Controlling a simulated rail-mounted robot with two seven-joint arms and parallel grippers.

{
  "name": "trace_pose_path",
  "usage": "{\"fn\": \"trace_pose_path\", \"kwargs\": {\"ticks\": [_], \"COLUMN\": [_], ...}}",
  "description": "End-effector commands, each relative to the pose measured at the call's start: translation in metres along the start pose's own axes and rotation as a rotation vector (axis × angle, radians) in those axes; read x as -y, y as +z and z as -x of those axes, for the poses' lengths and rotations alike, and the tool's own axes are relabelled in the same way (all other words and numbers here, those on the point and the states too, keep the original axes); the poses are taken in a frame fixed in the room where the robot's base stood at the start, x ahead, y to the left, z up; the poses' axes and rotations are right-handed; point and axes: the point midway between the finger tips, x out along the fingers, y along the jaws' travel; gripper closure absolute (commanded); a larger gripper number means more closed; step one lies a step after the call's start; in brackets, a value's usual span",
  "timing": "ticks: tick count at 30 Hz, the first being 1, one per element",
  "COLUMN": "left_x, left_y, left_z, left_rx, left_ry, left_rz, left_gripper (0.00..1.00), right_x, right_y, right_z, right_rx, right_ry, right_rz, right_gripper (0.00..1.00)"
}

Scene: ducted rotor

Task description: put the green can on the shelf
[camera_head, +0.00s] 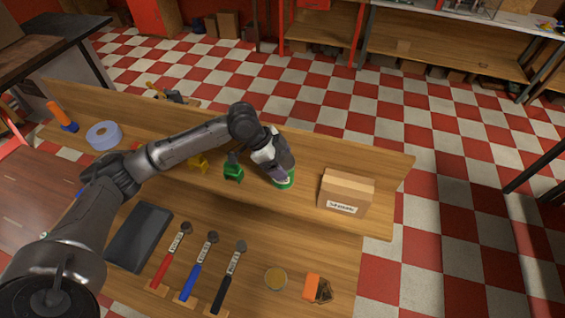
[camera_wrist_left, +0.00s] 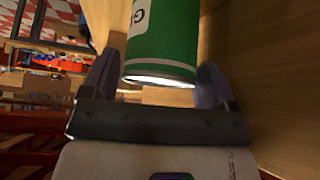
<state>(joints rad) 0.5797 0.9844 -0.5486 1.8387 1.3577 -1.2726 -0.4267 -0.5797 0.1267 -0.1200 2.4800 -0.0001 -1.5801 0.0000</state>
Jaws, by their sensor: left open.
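The green can (camera_head: 286,183) is at the wooden shelf (camera_head: 390,190), left of a cardboard box, mostly hidden by my left gripper (camera_head: 279,177) in the head view. The left gripper is open around the can. Whether the can's base rests fully on the shelf is hidden. My right gripper is not in view.
The cardboard box (camera_head: 346,192) stands right of the can; a small green object (camera_head: 233,172) sits left of it. A tape roll (camera_head: 103,135) is farther left.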

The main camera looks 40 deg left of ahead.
Motion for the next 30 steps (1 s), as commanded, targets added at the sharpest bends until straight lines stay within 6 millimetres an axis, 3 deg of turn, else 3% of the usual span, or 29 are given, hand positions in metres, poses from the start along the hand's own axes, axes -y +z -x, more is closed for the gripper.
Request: {"fn": "trace_pose_path", "kwargs": {"ticks": [15,21,30], "left_x": [0.001,0.000,0.000], "left_y": [0.001,0.000,0.000], "left_z": [0.089,0.107,0.113], "left_rx": [0.001,0.000,0.000], "left_ry": [-0.003,-0.001,0.001], "left_rz": [0.000,0.000,0.000], "left_gripper": [0.19,0.19,0.19], "right_x": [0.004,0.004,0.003], "right_y": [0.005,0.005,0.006], "right_z": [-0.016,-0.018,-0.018], "right_rx": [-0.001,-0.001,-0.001], "right_ry": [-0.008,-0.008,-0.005], "right_rz": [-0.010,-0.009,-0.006], "right_gripper": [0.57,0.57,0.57]}}
